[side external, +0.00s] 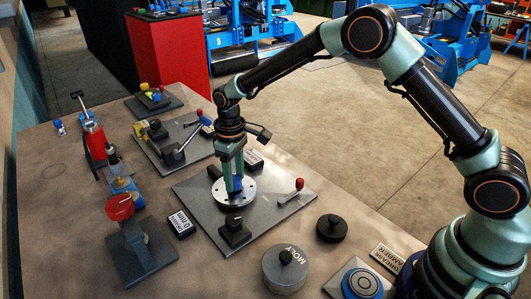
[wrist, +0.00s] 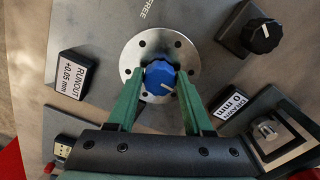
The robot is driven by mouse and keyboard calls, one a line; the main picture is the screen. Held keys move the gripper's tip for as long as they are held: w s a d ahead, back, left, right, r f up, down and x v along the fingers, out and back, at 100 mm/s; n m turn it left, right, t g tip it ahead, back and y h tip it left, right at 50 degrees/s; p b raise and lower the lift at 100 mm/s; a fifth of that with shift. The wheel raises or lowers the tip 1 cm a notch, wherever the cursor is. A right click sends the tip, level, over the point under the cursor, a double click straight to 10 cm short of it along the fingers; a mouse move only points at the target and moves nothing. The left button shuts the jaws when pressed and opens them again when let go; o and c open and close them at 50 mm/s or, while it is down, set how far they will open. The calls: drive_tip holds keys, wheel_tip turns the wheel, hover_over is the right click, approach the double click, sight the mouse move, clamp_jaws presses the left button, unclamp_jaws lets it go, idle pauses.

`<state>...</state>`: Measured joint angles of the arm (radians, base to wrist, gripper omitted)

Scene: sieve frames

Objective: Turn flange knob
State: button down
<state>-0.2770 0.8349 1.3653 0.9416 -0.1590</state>
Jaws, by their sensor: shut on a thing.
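The flange knob (wrist: 160,76) is blue, with a white pointer line toward the lower right in the wrist view. It sits at the middle of a round silver flange (wrist: 158,42) with bolt holes. In the side view the flange (side external: 249,197) lies on a grey plate (side external: 268,226), and a little blue of the knob (side external: 237,185) shows between my fingers. My gripper (side external: 235,183) points down over the flange. In the wrist view its green fingers (wrist: 160,80) stand on both sides of the knob, shut on it.
The plate also bears a black knob (side external: 234,231) and a red-tipped lever (side external: 298,185). A red-handled valve (side external: 120,208) stands to the left.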

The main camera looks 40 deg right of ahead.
drive_tip(key=m, duration=0.5)
drive_tip(key=shift+a+r+m, duration=0.15)
drive_tip(key=shift+m, duration=0.15)
drive_tip(key=m, duration=0.5)
drive_tip(key=shift+m, duration=0.4)
drive_tip(key=shift+c, duration=1.5)
unclamp_jaws()
wheel_tip(320, 180, up, 12)
drive_tip(key=shift+r, duration=0.1)
